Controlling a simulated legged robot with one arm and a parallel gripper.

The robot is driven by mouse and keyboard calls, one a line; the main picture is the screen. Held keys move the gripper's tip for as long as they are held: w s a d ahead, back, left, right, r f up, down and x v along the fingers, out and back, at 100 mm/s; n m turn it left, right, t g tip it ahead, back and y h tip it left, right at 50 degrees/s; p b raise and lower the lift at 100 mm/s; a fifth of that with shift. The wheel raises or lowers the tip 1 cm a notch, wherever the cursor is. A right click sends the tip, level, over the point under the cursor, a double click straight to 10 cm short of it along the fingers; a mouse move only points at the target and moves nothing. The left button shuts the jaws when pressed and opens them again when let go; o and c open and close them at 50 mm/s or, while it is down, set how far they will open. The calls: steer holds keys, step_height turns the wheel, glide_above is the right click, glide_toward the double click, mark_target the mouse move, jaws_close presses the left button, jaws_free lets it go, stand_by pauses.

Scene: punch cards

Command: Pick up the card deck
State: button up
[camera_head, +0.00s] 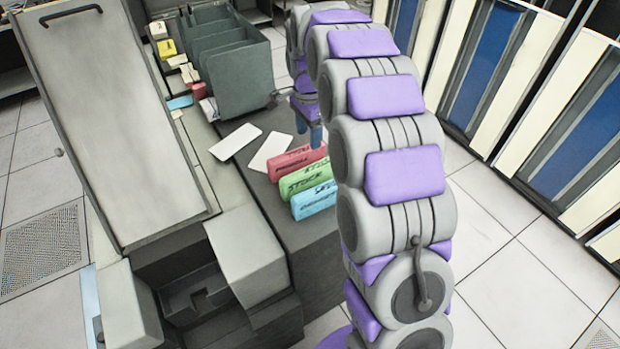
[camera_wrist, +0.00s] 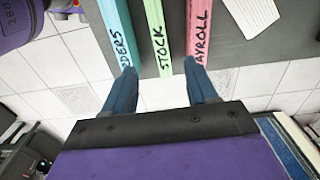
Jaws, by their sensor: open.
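Three card decks stand on edge side by side on the dark grey surface. The red deck is marked PAYROLL (camera_head: 297,160) (camera_wrist: 203,30), the green one STOCK (camera_head: 305,180) (camera_wrist: 158,35), and the blue one ORDERS (camera_head: 314,200) (camera_wrist: 119,32). My gripper (camera_wrist: 160,72) is open and empty. In the wrist view its two blue fingers spread on either side of the green deck, with the tips near the ends of the blue and red decks. In the head view my gripper (camera_head: 308,122) is beyond the decks, partly hidden by my arm. I cannot tell whether the fingers touch any deck.
Two white cards (camera_head: 235,141) (camera_head: 270,151) lie flat beside the decks. A grey-green slotted rack (camera_head: 240,80) stands behind. A large sloped panel (camera_head: 115,120) rises at the left. Cabinets with blue panels (camera_head: 500,55) line the right, with open tiled floor (camera_head: 525,255) before them.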

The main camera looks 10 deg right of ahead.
mark_target(309, 169)
steer(key=f, duration=0.3)
steer(key=f+b, duration=0.1)
steer(key=f, duration=0.5)
steer(key=shift+d+f, duration=0.35)
steer(key=shift+f, duration=0.05)
steer(key=shift+a+f+b, duration=0.15)
steer(key=shift+f+b, duration=0.2)
steer(key=f, duration=0.3)
steer(key=f+b, duration=0.1)
steer(key=shift+a+f, duration=0.2)
steer(key=shift+a, duration=0.05)
steer(key=shift+d+f, duration=0.1)
steer(key=shift+f, duration=0.05)
steer(key=shift+d, duration=0.15)
steer(key=shift+c, duration=0.6)
jaws_close()
